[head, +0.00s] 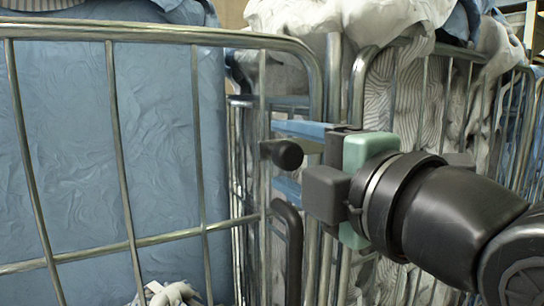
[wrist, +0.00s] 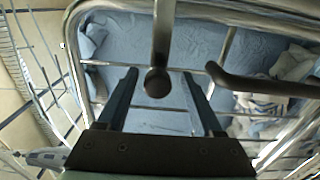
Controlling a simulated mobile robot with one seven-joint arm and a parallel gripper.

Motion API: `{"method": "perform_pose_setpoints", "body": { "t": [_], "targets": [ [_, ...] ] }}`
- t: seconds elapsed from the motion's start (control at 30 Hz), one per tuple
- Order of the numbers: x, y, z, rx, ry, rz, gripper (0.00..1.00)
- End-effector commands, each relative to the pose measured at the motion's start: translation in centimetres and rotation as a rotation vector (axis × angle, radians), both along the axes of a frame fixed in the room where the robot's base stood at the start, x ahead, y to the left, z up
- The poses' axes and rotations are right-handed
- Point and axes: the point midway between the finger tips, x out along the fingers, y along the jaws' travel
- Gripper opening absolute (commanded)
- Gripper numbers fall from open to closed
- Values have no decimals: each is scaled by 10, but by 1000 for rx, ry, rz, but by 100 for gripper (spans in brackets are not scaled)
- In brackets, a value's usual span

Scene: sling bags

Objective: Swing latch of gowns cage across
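A wire cage (head: 112,130) with light blue fabric inside fills the left of the head view; I see no label naming it the gowns cage. Its latch has a dark round knob (head: 288,154) on a short metal plate near the cage's right edge. The knob (wrist: 158,83) also shows in the wrist view. My gripper (head: 275,155) comes from the right with its two blue fingers spread, one above and one below the knob. In the wrist view my gripper (wrist: 159,74) has the knob between its fingers, with a visible gap on each side.
A dark bent handle (head: 291,245) hangs just below the knob; it also shows in the wrist view (wrist: 262,86). A second cage (head: 425,110) with striped and white cloth stands close on the right. Tiled floor (wrist: 35,45) shows at the wrist view's left.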

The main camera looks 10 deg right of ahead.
Motion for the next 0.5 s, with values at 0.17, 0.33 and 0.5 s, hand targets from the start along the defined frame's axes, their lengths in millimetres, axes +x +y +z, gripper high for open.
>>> {"method": "perform_pose_setpoints", "body": {
  "t": [0.17,0.33,0.5],
  "targets": [
    [-2,-1,1,2,-2,-1,68],
    [-21,-9,1,0,-4,-4,68],
    [-57,-22,1,0,-3,-6,68]
  ]
}}
